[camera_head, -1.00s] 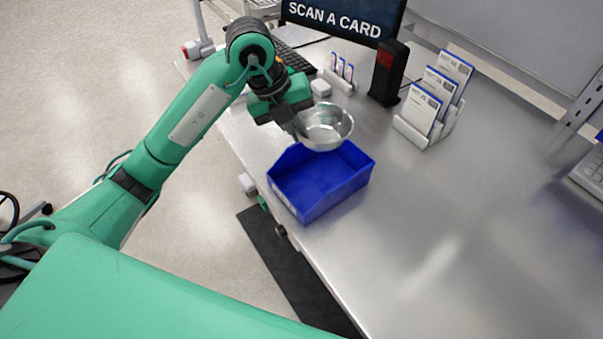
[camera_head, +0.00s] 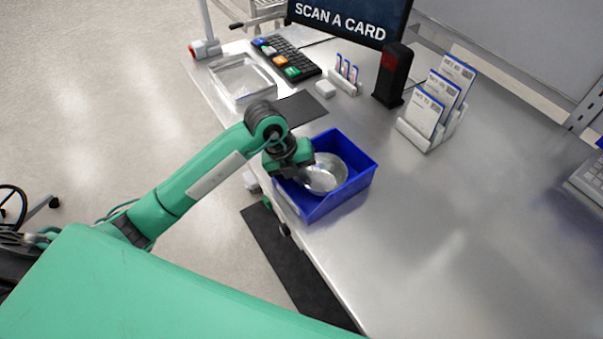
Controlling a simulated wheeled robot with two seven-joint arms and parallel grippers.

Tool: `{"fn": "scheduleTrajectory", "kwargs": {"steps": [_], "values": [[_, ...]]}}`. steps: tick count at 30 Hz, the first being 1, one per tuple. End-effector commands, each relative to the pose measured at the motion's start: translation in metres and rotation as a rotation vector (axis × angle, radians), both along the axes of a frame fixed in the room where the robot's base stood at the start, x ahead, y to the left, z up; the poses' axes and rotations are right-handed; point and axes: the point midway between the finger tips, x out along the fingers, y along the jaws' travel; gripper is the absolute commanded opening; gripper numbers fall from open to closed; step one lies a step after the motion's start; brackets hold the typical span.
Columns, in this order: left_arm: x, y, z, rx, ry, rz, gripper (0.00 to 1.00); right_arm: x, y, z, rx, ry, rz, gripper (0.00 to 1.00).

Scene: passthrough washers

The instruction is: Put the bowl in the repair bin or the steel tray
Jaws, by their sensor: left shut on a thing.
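My left gripper (camera_head: 300,172) is shut on the bowl's left rim, at the bin's left wall. The bowl sits below the bin's far rim; I cannot tell whether it touches the bin floor. The shallow steel tray (camera_head: 241,78) lies empty at the far left of the table. My right gripper is not in view.
A keyboard (camera_head: 284,58) with coloured keys, a dark mat (camera_head: 301,107), a black scanner post (camera_head: 392,76) and a white card rack (camera_head: 432,133) stand behind the bin.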

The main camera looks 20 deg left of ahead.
Motion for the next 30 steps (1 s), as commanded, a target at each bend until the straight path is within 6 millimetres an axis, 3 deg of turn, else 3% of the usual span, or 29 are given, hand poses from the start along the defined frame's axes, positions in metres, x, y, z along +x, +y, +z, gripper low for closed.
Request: {"fn": "scheduleTrajectory", "kwargs": {"steps": [8, 9, 12, 23, 30], "values": [[0.0, 0.0, -0.002, -0.001, -0.001, 0.0, 0.0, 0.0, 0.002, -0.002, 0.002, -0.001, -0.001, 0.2], [0.0, 0.0, -0.001, -0.001, -0.001, 0.0, 0.12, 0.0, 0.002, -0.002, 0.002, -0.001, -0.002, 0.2], [0.0, 0.0, -0.001, 0.0, -0.001, 0.0, 0.28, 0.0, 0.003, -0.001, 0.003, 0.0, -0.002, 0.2], [0.0, 0.002, 0.004, 0.0, -0.003, 0.001, 0.28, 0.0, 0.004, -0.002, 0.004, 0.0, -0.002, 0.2], [-0.005, 0.017, 0.044, 0.002, -0.007, 0.0, 0.28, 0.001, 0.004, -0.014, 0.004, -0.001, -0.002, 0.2]]}}
